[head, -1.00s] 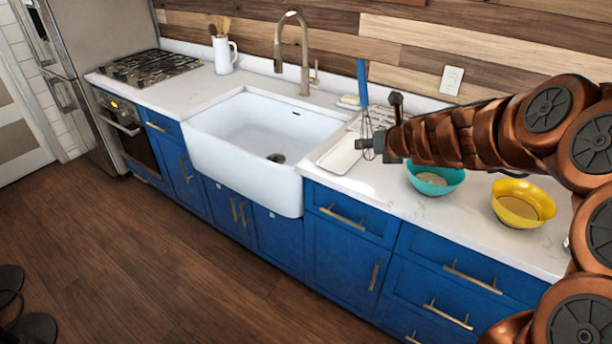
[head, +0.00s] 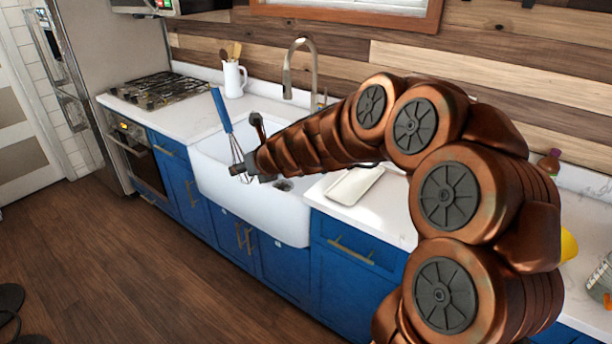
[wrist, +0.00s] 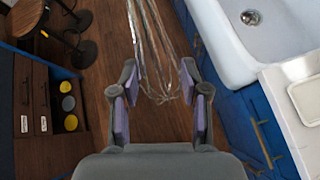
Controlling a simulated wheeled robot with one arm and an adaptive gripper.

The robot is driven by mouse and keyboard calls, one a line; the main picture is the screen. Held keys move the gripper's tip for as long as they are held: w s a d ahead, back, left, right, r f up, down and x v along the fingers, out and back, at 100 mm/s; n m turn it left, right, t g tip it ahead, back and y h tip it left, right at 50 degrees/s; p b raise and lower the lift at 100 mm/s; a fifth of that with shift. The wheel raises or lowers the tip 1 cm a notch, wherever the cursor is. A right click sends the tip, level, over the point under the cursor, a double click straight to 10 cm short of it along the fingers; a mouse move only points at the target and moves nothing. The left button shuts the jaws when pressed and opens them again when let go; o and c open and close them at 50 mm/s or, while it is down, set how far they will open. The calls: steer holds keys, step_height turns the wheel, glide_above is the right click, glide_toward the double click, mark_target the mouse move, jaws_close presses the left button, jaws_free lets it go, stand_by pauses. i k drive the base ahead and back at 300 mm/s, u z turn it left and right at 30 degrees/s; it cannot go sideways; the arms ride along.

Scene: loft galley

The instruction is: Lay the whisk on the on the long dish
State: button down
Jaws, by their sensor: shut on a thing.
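The whisk (head: 221,110) has a blue handle and thin wire loops. My gripper (head: 250,172) is shut on its wire end, and the handle sticks up, tilted to the left. In the head view the whisk shows in front of the white sink. In the wrist view the wire loops (wrist: 152,45) reach between the two fingers of my gripper (wrist: 159,75), with wood floor below. The long dish (head: 354,186) is white, shallow and empty. It lies on the counter right of the sink, apart from the whisk, and its edge shows in the wrist view (wrist: 306,99).
The deep sink (head: 270,220) and tall faucet (head: 300,68) are left of the dish. A white jug (head: 232,79) of utensils and a stove (head: 160,90) stand farther left. A yellow bowl (head: 568,245) is mostly hidden behind my arm.

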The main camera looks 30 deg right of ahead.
mark_target(347, 191)
steer(key=u, duration=0.1)
steer(key=i, duration=1.1)
steer(key=z, duration=0.35)
